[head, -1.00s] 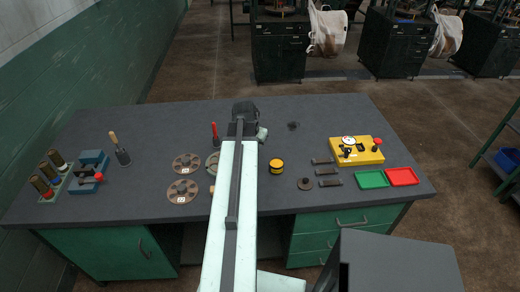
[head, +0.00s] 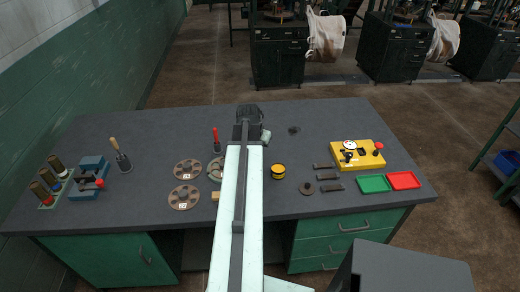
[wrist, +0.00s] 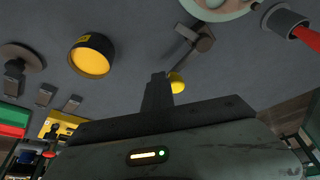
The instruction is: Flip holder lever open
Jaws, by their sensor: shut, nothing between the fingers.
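In the wrist view, the holder is a pale green disc (wrist: 212,8) cut off by the top edge. A grey lever arm (wrist: 194,42) stands beside it and reaches down the picture to a small yellow knob (wrist: 178,83). My gripper (wrist: 157,82) is shut and empty, its dark tip just left of the knob; I cannot tell whether they touch. In the head view, the holder (head: 213,168) shows partly, left of my arm. My arm hides the lever there, and my fingertips are not clear in that view.
A yellow-topped black cylinder (head: 278,172) stands right of my arm. A red-handled tool (head: 215,140) and two round plates (head: 186,169) are at left. A yellow gauge box (head: 357,155) and green (head: 374,184) and red trays (head: 404,180) are farther right. The back of the table is mostly clear.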

